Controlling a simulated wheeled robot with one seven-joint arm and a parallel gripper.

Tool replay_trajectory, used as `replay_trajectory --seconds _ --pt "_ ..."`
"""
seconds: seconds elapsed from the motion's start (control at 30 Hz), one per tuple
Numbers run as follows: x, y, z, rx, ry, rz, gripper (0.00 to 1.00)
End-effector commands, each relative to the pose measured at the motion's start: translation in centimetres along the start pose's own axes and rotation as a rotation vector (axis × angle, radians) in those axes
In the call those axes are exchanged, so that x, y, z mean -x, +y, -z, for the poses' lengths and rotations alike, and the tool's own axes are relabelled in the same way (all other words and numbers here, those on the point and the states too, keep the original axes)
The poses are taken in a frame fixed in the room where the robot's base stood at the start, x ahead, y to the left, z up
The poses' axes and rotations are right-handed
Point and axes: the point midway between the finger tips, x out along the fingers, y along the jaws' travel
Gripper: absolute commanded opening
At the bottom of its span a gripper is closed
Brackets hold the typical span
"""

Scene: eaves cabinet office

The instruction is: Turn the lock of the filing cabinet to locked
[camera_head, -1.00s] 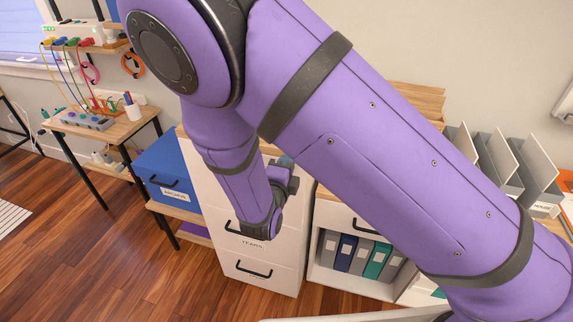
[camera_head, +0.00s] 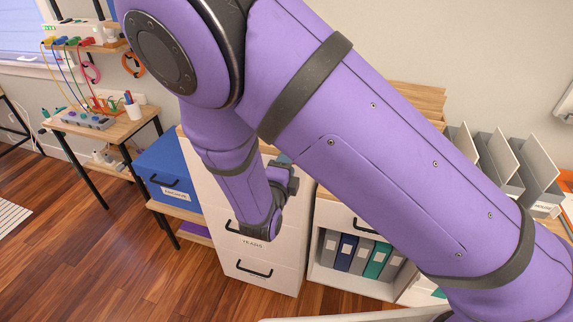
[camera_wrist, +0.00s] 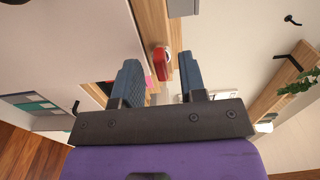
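The white filing cabinet (camera_head: 258,285) stands in the middle of the head view, with black drawer handles and a label. My arm hides part of its front. My gripper (camera_wrist: 160,60) is open in the wrist view, its two blue-grey fingers apart. A small red piece with a white round part (camera_wrist: 161,62) shows beyond and between the fingertips, by a wooden strip. I cannot tell whether it is the lock or whether the fingers touch it.
A blue box (camera_head: 168,168) stands left of the cabinet. A low white shelf with binders (camera_head: 345,253) stands to its right, with grey file holders (camera_head: 510,175) farther right. A workbench (camera_head: 105,127) with cables is at the far left. The wooden floor in front is clear.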

Motion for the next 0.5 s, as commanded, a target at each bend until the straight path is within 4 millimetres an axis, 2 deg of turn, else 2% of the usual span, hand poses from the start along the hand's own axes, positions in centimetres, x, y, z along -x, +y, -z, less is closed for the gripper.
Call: replay_trajectory --seconds 0.5 --pt "8.5 0.0 -0.1 0.001 -0.004 -0.002 0.38"
